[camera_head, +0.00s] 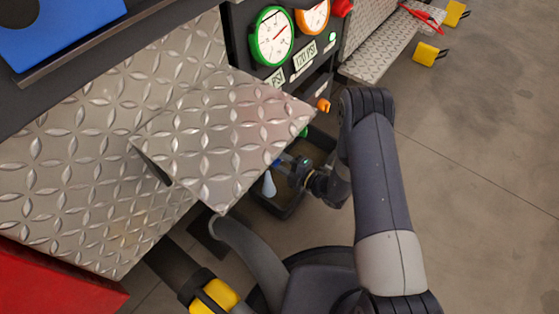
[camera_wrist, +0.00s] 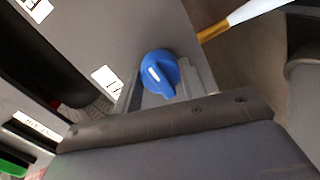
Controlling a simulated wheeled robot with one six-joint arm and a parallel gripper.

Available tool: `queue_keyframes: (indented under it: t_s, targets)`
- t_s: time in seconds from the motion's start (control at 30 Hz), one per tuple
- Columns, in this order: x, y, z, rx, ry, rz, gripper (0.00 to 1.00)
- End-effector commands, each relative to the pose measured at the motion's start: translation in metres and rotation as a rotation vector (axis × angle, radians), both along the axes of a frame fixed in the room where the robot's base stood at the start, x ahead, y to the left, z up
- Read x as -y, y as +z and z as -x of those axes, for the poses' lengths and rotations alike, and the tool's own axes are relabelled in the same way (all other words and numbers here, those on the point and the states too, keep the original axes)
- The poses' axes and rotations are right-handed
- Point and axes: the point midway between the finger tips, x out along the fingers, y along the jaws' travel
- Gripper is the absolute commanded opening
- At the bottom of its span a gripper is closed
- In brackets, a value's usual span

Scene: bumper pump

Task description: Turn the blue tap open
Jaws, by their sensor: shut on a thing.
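The blue tap (camera_wrist: 160,73) is a round knob with a white mark, in the middle of the wrist view on a grey panel. My gripper (camera_wrist: 164,88) is shut on it, with grey fingers on its left and right sides. In the head view my gripper (camera_head: 284,164) reaches in beneath the tilted diamond-plate step. Only a small blue bit of the tap (camera_head: 276,162) shows there, and the rest is hidden by the step and my gripper.
The diamond-plate step (camera_head: 225,130) overhangs close to my gripper. A dark bin (camera_head: 290,205) stands below it. A green-rimmed gauge (camera_head: 271,37) and an orange-rimmed gauge (camera_head: 313,15) sit on the black panel above. The floor (camera_head: 470,160) at the right is mostly clear.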

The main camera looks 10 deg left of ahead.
Motion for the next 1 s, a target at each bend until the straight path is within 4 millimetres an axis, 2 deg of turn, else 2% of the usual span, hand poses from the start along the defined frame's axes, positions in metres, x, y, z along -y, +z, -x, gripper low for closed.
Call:
queue_keyframes:
  t_s: [0.57,0.6,0.83,1.0]
  targets:
    - [0.0007,-0.0012,-0.0001,-0.032,-0.002,-0.010,0.17]
    - [0.0007,-0.0012,-0.0001,-0.032,-0.002,-0.010,0.42]
    - [0.0004,-0.0007,-0.0001,-0.029,-0.001,-0.010,0.61]
    - [0.0002,-0.0004,-0.0002,-0.029,-0.001,-0.011,0.61]
